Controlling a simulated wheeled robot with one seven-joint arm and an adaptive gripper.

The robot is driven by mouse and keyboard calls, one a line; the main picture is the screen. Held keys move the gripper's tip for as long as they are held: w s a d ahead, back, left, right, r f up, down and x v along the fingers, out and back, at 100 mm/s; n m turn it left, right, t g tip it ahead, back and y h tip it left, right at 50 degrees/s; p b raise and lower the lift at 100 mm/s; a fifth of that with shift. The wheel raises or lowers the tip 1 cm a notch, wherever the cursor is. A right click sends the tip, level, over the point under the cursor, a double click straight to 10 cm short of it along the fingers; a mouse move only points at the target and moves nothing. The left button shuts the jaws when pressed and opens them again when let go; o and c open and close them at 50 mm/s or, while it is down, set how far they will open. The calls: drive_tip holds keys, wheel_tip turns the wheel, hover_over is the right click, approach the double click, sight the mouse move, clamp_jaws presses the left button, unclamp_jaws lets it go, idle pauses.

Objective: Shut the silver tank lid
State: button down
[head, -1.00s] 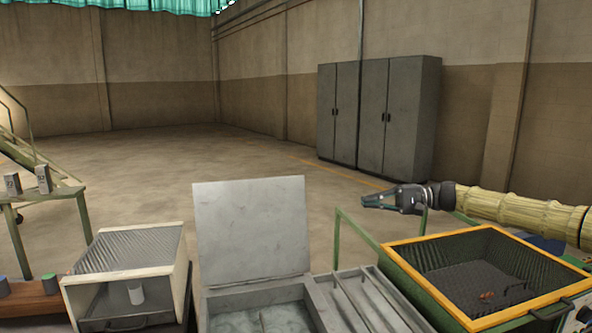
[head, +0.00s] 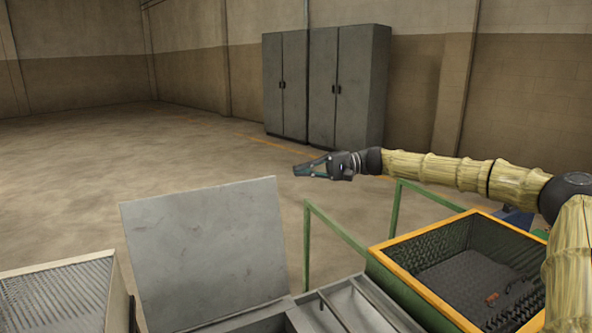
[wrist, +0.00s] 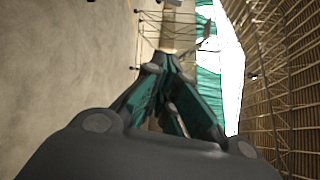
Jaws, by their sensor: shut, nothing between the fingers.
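The silver tank lid (head: 205,250) stands raised and open at the back of the grey tank, tilted slightly back, in the head view. Only a strip of the tank's rim (head: 262,322) shows; the rest of the tank is cut off at the bottom edge. My gripper (head: 297,170) is shut and empty, held in the air to the upper right of the lid in the picture and apart from it, pointing left. In the wrist view the closed fingers (wrist: 165,65) show with nothing between them, and the lid is not in sight.
An orange-rimmed basket (head: 408,288) with dark mesh sides stands at the right, under my arm. A green rail (head: 337,228) rises between it and the lid. A white box with a ribbed top (head: 62,300) is at the left. Grey cabinets (head: 325,85) stand far back; open floor lies between.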

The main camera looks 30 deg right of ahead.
drive_tip(key=s+a+p, duration=0.1)
drive_tip(key=a+p, duration=0.2)
drive_tip(key=a, duration=0.4)
drive_tip(key=shift+s+a+r, duration=0.15)
drive_tip(key=shift+s+a, duration=0.05)
drive_tip(key=shift+a, duration=0.05)
idle(0.4)
drive_tip(key=shift+s, duration=0.1)
